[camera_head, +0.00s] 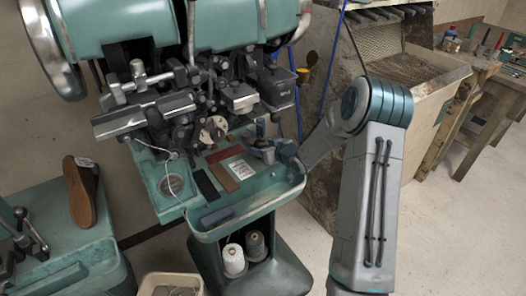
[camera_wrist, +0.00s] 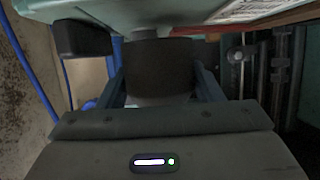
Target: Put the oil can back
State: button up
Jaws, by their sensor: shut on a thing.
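My gripper (camera_head: 266,150) is at the right end of the green machine tray (camera_head: 242,214), low over it, in the head view. It is shut on a small upright thing, which I take to be the oil can (camera_wrist: 160,66). In the wrist view the can is a dark, rounded body between the two bluish fingers, with a paler part lower down. In the head view the can is small and partly hidden by the gripper and the machine. I cannot tell whether its base touches the tray.
The tray holds a dark strip (camera_head: 206,185), a reddish-brown strip (camera_head: 222,171) and a white card (camera_head: 241,169). The stitcher head (camera_head: 180,100) overhangs its back. Thread spools (camera_head: 233,260) stand below. A shoe (camera_head: 79,191) is at left, a wooden bin (camera_head: 425,105) at right.

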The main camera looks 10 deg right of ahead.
jog(key=shift+f, duration=0.9)
jog(key=shift+w+f, duration=0.1)
jog(key=shift+w, duration=0.1)
jog(key=shift+a, duration=0.1)
jog(key=shift+f, duration=0.1)
jog(key=shift+f, duration=0.15)
jog(key=o, duration=0.9)
